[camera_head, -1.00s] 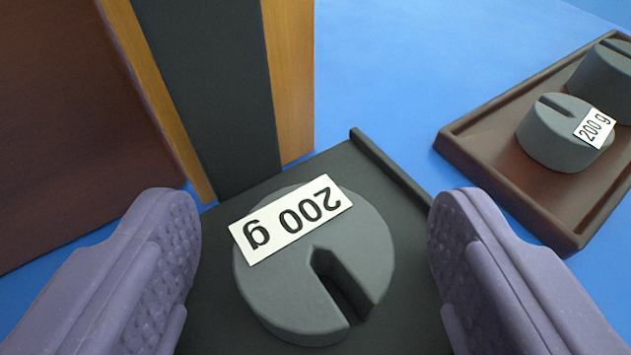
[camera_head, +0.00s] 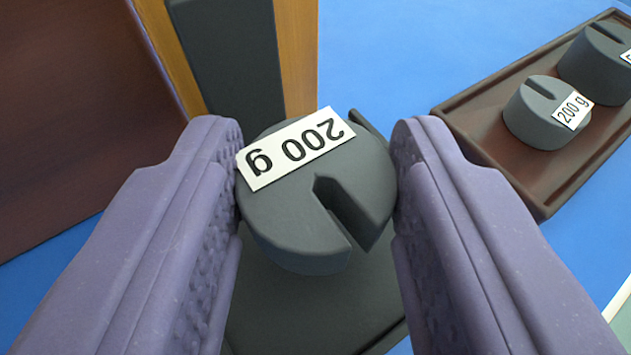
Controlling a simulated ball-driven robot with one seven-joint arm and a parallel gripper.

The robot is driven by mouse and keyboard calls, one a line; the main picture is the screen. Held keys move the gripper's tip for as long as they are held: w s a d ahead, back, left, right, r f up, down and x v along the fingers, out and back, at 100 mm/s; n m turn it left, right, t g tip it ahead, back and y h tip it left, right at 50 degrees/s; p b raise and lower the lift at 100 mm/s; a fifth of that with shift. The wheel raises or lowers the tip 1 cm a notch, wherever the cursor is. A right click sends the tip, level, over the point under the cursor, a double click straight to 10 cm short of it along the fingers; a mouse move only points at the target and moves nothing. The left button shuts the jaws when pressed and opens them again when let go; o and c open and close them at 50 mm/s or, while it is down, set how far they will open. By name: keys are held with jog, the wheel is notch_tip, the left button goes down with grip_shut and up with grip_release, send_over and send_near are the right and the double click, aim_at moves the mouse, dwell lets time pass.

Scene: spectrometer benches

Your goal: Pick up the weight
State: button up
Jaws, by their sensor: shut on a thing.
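The weight (camera_head: 290,225) is a grey slotted disc with a white label reading "200 g", upside down in the picture. My gripper (camera_head: 318,190) is shut on it, with one purple padded finger against its left side and one against its right side. The weight is over a dark grey platform (camera_head: 270,300), and it appears lifted off the surface, with more of the platform showing below it. The slot opens toward the bottom right of the picture.
A brown tray (camera_head: 480,150) at the upper right holds a smaller "200 g" weight (camera_head: 535,115) and a larger grey weight (camera_head: 597,65). A dark upright post (camera_head: 230,65) with wooden edges stands behind the platform. A dark brown panel (camera_head: 80,120) fills the left. The blue surface (camera_head: 390,60) is clear beyond.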

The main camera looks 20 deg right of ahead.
jog(key=s+d+r+p, duration=0.1)
jog(key=s+d+p, duration=0.1)
jog(key=s+p, duration=0.2)
jog(key=s+d+r+p, duration=0.1)
jog(key=s+p, duration=0.4)
jog(key=s, duration=0.6)
jog(key=shift+s+d+r, duration=0.2)
jog(key=shift+d+r, duration=0.1)
jog(key=shift+d, duration=0.5)
